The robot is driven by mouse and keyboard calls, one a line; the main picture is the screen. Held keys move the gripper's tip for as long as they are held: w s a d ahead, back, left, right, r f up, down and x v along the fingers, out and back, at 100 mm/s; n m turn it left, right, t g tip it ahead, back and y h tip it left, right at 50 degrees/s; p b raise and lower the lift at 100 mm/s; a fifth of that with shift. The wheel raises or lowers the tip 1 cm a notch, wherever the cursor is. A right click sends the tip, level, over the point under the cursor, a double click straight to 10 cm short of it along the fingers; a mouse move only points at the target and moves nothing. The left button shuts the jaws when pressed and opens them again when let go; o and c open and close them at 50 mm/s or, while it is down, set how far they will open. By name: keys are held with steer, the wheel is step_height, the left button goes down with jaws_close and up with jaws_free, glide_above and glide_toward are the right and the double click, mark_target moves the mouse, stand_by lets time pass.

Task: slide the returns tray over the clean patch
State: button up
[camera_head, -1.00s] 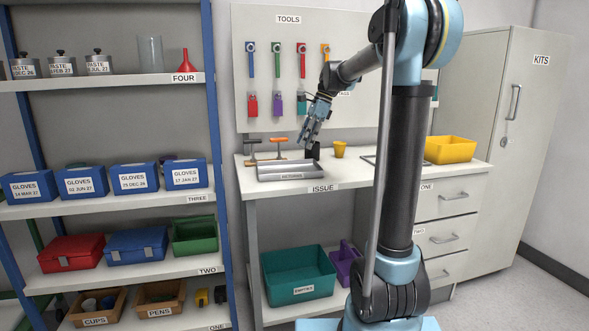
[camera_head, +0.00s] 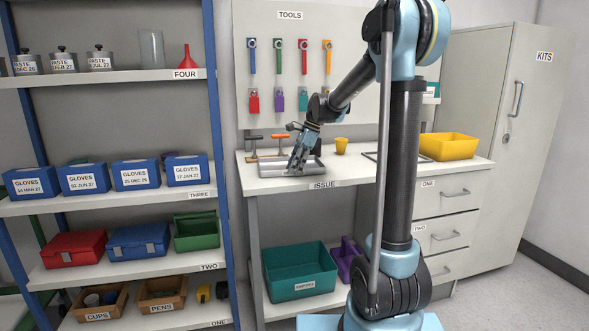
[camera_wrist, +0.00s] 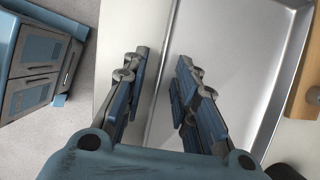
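The returns tray is a shallow grey metal tray (camera_head: 267,169) on the bench top, near its left end. My gripper (camera_head: 298,165) is low over the tray's front side and hides part of it, including its front label. In the wrist view the tray (camera_wrist: 232,50) spreads to the right, and my gripper (camera_wrist: 162,65) has its two fingers apart, one on either side of the tray's wall. Whether a finger touches the wall I cannot tell. A dark-outlined rectangle (camera_head: 372,155) lies on the bench top to the right, partly behind my arm; it may be the clean patch.
An orange cup (camera_head: 341,146) stands between the tray and the outlined rectangle. A yellow bin (camera_head: 449,147) is at the bench's right end. Bare bench top (camera_head: 335,170) shows right of the tray.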

jaws_close()
stand_by(0.3)
steer(key=shift+s+a, duration=0.25)
steer(key=shift+s, duration=0.45)
steer(key=shift+s+a, duration=0.3)
steer(key=shift+s, duration=0.35)
steer(key=shift+s+a, duration=0.25)
steer(key=shift+s, duration=0.45)
steer(key=shift+o, duration=0.2)
jaws_free()
